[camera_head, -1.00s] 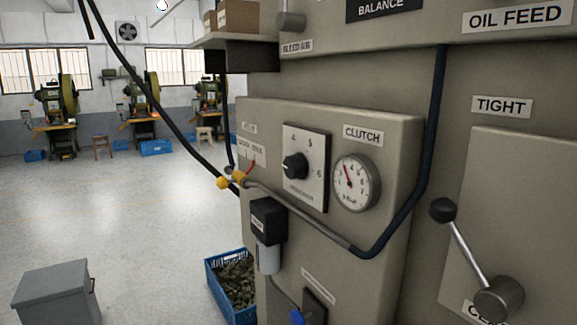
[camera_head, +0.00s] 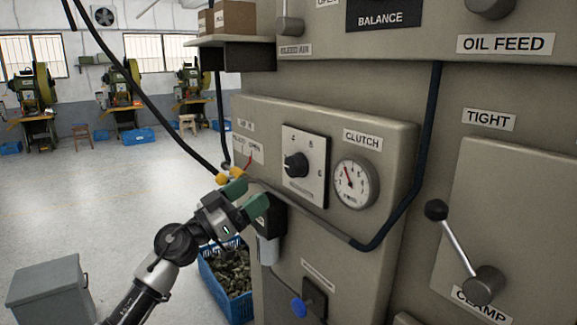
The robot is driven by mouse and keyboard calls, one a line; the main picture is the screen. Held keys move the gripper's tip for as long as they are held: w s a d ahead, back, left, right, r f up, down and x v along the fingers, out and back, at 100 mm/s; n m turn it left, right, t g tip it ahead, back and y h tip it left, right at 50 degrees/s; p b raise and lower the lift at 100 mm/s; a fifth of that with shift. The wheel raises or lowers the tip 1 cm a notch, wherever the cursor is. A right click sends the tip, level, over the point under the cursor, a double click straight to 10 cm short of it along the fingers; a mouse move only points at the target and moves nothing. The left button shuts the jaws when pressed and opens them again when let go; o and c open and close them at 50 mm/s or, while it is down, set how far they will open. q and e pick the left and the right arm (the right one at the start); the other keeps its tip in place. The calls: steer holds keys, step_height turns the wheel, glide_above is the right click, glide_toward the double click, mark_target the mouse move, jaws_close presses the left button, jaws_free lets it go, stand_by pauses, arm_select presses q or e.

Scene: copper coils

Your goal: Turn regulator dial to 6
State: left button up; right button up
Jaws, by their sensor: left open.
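The regulator dial (camera_head: 296,165) is a black knob on a white square plate (camera_head: 318,178) with numbers around it, on the beige machine panel. Its pointer is turned to the left, away from the 6 on the right side. A round pressure gauge (camera_head: 355,181) sits right of it under the CLUTCH label. My left gripper (camera_head: 246,197) has green-tipped fingers and is open and empty. It is below and left of the dial, in front of the black filter unit and near the yellow fitting. It is apart from the dial. My right gripper is not in view.
A dark hose (camera_head: 408,190) runs below the gauge. A lever with a black ball (camera_head: 437,210) stands out at right. A blue knob (camera_head: 299,308) is below. A blue crate (camera_head: 212,275) of coils and a grey box (camera_head: 48,290) stand at lower left.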

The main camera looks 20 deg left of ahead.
mark_target(290, 167)
arm_select(q)
steer(key=x, duration=0.5)
steer(key=p+x, duration=0.1)
steer(key=x, duration=0.4)
steer(key=shift+w+d, duration=0.2)
steer(key=shift+w, duration=0.2)
steer(key=c, duration=0.9)
